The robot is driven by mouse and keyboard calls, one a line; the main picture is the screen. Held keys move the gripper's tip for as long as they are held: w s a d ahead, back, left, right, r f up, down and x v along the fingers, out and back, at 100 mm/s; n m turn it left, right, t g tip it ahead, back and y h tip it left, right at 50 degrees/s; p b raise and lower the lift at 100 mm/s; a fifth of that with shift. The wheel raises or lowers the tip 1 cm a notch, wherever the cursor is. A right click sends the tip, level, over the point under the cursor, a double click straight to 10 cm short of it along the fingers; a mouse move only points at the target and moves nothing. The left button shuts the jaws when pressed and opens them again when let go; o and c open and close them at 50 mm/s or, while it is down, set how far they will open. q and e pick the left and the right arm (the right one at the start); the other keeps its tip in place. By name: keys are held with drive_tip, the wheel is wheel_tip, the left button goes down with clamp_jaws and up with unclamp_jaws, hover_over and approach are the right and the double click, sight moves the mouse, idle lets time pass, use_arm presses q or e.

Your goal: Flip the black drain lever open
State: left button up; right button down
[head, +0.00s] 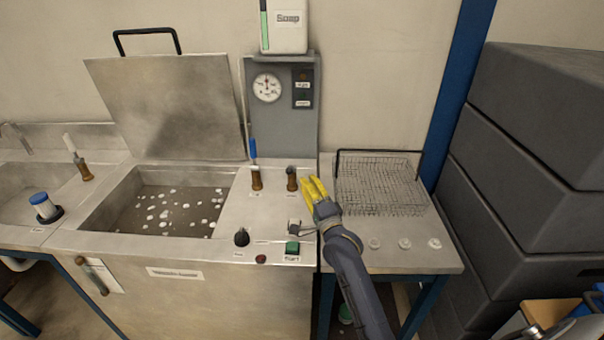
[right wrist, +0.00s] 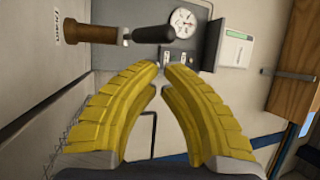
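The black drain lever (right wrist: 155,34) shows in the right wrist view, fixed to a brown brass-coloured fitting (right wrist: 90,32) beside a partly readable label. In the head view, that fitting (head: 291,182) stands upright on the steel deck right of the basin; its black handle is hard to make out there. My right gripper (head: 313,187) has yellow fingers and is just right of the fitting, apart from it. In the right wrist view, its fingertips (right wrist: 161,68) come together with nothing between them, and the lever lies beyond them. My left gripper is not in view.
A blue-handled valve (head: 254,165) stands left of the fitting. A black knob (head: 241,237) and green button (head: 292,247) are in front. The lidded basin (head: 100,213) holds white pieces. A wire basket (head: 380,185) is on the right, beside stacked grey boxes (head: 540,150).

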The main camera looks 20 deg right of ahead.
drive_tip(key=shift+d+v, duration=0.2)
drive_tip(key=shift+v, duration=2.3)
drive_tip(key=shift+r, duration=0.15)
